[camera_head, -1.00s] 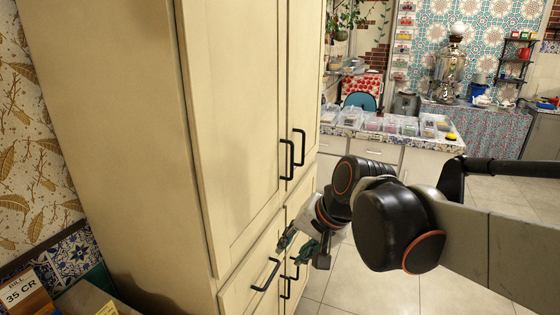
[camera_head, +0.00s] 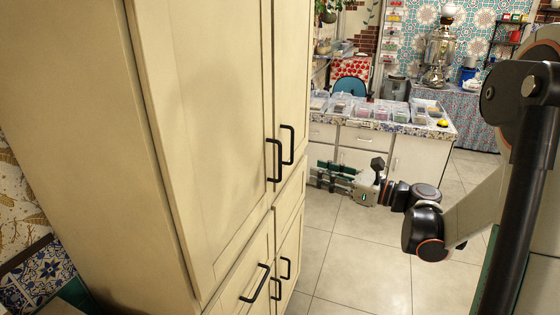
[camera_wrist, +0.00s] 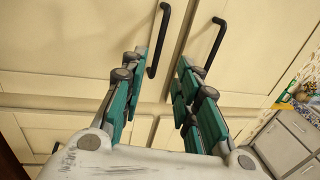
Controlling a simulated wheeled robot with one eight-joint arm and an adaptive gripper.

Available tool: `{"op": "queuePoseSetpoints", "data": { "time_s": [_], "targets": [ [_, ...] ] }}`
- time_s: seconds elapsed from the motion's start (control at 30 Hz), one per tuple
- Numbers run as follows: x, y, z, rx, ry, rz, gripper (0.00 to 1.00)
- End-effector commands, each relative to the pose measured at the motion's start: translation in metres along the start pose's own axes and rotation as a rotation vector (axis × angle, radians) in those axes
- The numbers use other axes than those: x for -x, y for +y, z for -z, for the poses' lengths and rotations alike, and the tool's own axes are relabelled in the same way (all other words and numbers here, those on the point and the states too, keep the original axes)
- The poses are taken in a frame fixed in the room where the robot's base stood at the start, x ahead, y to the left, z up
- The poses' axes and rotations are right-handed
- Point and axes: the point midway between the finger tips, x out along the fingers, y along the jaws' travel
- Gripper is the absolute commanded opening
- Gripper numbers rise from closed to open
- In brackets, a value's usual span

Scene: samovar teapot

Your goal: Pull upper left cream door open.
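The upper left cream door (camera_head: 205,130) is the large panel of the tall cabinet in the head view. It looks shut. Its black bar handle (camera_head: 273,160) is upright near the door's right edge; in the wrist view this handle (camera_wrist: 158,40) is the left of two. My gripper (camera_head: 315,175) is off the cabinet's front, right of the handles in the head view. In the wrist view my gripper's teal fingers (camera_wrist: 155,72) are apart and empty. The left handle's lower end shows in the gap between them, apparently beyond the fingertips.
The upper right door has its own black handle (camera_head: 288,145) close beside. Lower doors have more black handles (camera_head: 255,283). A counter with plastic bins (camera_head: 385,112) stands behind my gripper. Tiled floor (camera_head: 345,270) in front of the cabinet is clear.

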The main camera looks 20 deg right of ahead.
Motion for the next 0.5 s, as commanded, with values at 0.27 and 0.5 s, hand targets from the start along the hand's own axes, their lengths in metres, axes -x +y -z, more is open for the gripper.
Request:
{"op": "queuePoseSetpoints", "data": {
  "time_s": [0.27, 0.5],
  "targets": [
    [-0.040, 0.001, 0.001, -0.003, -0.003, -0.004, 0.29],
    [-0.088, 0.001, 0.001, -0.002, -0.002, -0.004, 0.29]
  ]
}}
